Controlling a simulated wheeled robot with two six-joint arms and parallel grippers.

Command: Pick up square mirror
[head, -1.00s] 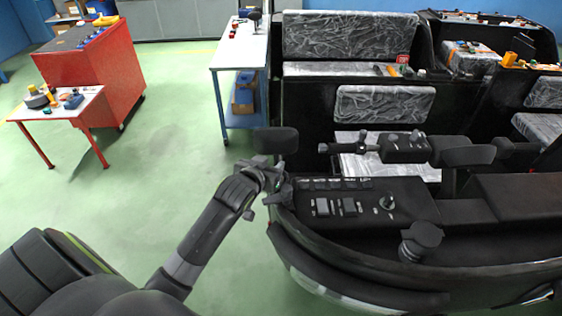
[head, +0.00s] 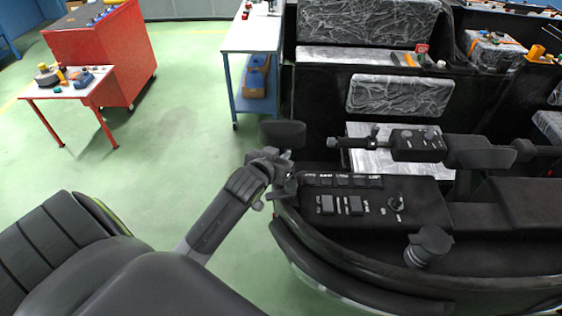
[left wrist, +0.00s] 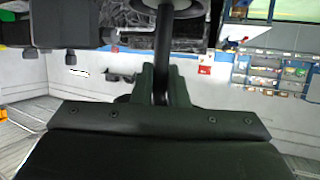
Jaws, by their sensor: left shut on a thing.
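The square mirror (head: 283,134) is a dark, rounded rectangle at the front left corner of the black rickshaw, above its dashboard (head: 370,205). My left gripper (head: 282,170) is just below the mirror, at the dashboard's left edge. In the left wrist view, the gripper's two fingers (left wrist: 161,88) are shut around a dark upright stem (left wrist: 162,50), which appears to be the mirror's. The stem's lower end is hidden between the fingers. I cannot tell whether the mirror is clear of the rickshaw. My right gripper is not in view.
The rickshaw fills the right side, with plastic-wrapped seats (head: 400,96) and a black handlebar unit (head: 418,145). A white-topped blue table (head: 252,35) stands behind the mirror. A red cabinet (head: 105,55) and small table (head: 60,88) stand left. Green floor between is clear.

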